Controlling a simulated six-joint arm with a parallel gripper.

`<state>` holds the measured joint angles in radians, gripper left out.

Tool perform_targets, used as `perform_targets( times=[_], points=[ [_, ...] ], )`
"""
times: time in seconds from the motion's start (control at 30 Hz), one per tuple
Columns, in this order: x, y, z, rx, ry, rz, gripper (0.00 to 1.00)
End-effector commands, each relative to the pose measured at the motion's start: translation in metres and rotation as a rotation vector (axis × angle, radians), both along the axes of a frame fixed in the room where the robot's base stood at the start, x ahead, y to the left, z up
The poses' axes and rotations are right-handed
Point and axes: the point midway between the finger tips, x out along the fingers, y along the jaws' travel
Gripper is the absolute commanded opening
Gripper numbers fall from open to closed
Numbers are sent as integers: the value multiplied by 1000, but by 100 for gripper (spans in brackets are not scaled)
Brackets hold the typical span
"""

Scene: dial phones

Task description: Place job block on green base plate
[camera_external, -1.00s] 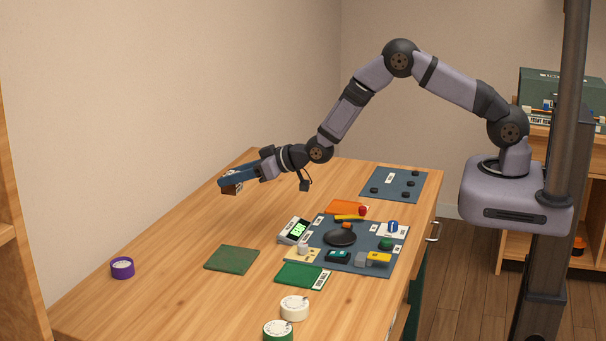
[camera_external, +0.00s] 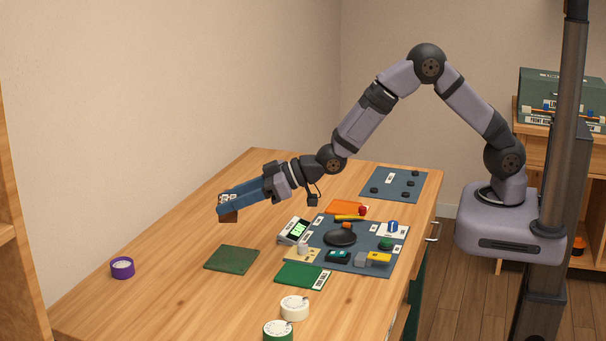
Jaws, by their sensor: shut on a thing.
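My gripper (camera_external: 228,205) is shut on a small brown block (camera_external: 229,216), which I take to be the job block. It hangs below the tips of the dark blue fingers, and its upper part is hidden by them. A flat dark green square plate (camera_external: 231,259) lies on the table below the held block in the picture. The block is apart from the plate, at an uncertain height. A brighter green rectangle (camera_external: 300,275) with a white label lies to the right of the plate.
A grey-blue mat (camera_external: 383,265) holds a black round dish (camera_external: 340,237) and several small parts. A grey device with a green screen (camera_external: 294,230) stands at its left edge. A purple roll (camera_external: 122,267) and two white-topped rolls (camera_external: 294,307) stand nearer the front. The left table is mostly clear.

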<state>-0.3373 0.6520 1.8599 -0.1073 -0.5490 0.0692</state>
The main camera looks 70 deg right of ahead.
Motion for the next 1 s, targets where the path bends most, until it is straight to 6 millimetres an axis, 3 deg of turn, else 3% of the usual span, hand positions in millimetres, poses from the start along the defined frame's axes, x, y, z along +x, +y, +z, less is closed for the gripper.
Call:
perform_targets(
  times=[0.27, 0.63, 1.0],
  points=[
    [-2, 1, -8, -1, -1, -3, 19],
    [-2, 0, -55, -1, 1, -4, 19],
    [-1, 1, -68, 0, -1, -4, 19]
  ],
)
